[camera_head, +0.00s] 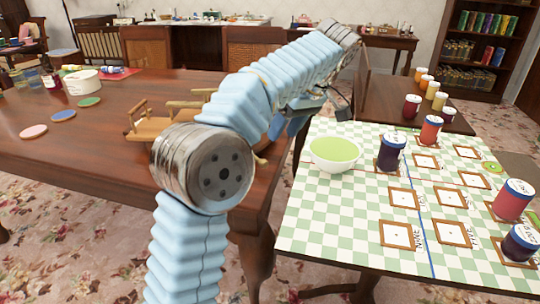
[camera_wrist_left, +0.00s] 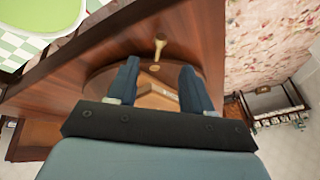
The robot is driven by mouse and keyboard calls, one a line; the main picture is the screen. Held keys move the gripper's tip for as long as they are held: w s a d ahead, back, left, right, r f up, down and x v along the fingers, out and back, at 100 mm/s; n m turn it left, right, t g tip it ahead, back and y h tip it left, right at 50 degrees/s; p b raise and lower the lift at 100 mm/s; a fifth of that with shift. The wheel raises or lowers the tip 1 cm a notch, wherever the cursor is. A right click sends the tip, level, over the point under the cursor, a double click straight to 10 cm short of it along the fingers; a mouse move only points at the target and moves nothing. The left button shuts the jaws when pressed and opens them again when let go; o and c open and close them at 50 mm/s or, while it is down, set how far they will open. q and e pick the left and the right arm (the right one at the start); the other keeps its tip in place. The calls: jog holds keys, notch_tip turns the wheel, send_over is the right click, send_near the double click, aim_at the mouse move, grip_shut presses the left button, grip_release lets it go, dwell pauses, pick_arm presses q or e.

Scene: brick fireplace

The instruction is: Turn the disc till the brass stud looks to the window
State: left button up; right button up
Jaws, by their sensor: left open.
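In the left wrist view a dark brown wooden disc (camera_wrist_left: 103,82) lies on the table, partly covered by my fingers and palm. A brass stud (camera_wrist_left: 159,44) stands at the disc's far side, beyond my fingertips. A lighter wooden piece (camera_wrist_left: 156,90) shows between the fingers, with a small tan round spot just above it. My left gripper (camera_wrist_left: 160,68) is open over the disc, its fingers apart; I cannot tell whether they touch anything. In the head view my left arm hides the disc and most of the gripper. I see no window in either view. My right gripper is out of view.
A checked cloth (camera_head: 310,215) on the right table carries a green-filled bowl (camera_head: 334,154), several jars and square frames. A small wooden chair-like piece (camera_head: 150,128), coloured coasters (camera_head: 63,115) and a white tub (camera_head: 83,82) stand on the brown table left of my arm.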

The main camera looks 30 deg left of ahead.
aim_at(266, 161)
pick_arm(q)
jog(key=x, duration=1)
jog(key=shift+a+f, duration=0.15)
jog(key=shift+f, duration=0.1)
grip_shut()
